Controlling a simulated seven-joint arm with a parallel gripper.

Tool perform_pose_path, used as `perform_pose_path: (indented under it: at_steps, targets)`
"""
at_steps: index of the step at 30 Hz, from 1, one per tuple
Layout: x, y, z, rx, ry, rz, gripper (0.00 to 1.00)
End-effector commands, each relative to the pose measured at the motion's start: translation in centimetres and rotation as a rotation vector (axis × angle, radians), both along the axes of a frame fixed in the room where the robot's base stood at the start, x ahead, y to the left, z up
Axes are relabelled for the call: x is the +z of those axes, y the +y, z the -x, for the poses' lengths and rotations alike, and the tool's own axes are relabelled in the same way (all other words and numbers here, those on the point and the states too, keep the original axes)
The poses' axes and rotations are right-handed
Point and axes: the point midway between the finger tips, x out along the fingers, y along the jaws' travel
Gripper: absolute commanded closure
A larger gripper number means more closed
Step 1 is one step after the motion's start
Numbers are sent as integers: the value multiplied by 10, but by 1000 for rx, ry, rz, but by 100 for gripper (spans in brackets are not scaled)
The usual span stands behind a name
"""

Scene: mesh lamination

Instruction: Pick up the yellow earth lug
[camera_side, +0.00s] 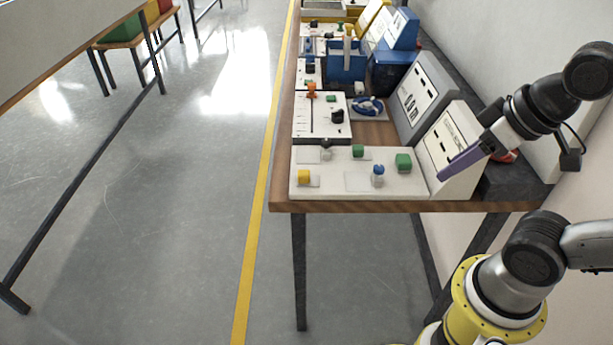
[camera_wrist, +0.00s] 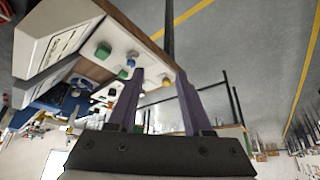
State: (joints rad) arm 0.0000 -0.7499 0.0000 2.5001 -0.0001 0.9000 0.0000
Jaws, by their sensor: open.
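The yellow earth lug (camera_side: 304,176) is a small yellow block at the front left of the white board (camera_side: 335,186) on the bench. In the wrist view the yellow lug (camera_wrist: 166,81) shows between my two fingers, farther off. My gripper (camera_side: 445,174) is to the right of the lug in the side view, in front of the tilted panel and above the board's right end. In the wrist view its purple fingers (camera_wrist: 160,85) are apart with nothing between them. The gripper is well away from the lug.
Two green blocks (camera_side: 403,162) (camera_side: 358,151) and a blue-topped white piece (camera_side: 378,172) stand on the board. A tilted white panel (camera_side: 450,145) stands at its right. Behind are a slotted panel (camera_side: 320,115), a blue bin (camera_side: 346,66) and a blue coil (camera_side: 368,105).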

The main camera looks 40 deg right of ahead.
Motion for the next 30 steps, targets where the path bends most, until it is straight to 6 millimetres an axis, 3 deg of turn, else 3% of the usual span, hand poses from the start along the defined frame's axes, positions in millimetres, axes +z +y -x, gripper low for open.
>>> perform_pose_path:
  at_steps: [13, 16, 17, 28, 30]
  targets:
    - [0, 0, 0, 0, 0, 0, 50]
    - [0, 0, 0, 0, 0, 0, 32]
    - [0, 0, 0, 0, 0, 0, 30]
    - [-1, 0, 2, 40, 10, 21, 30]
    - [9, 0, 0, 93, 3, 50, 30]
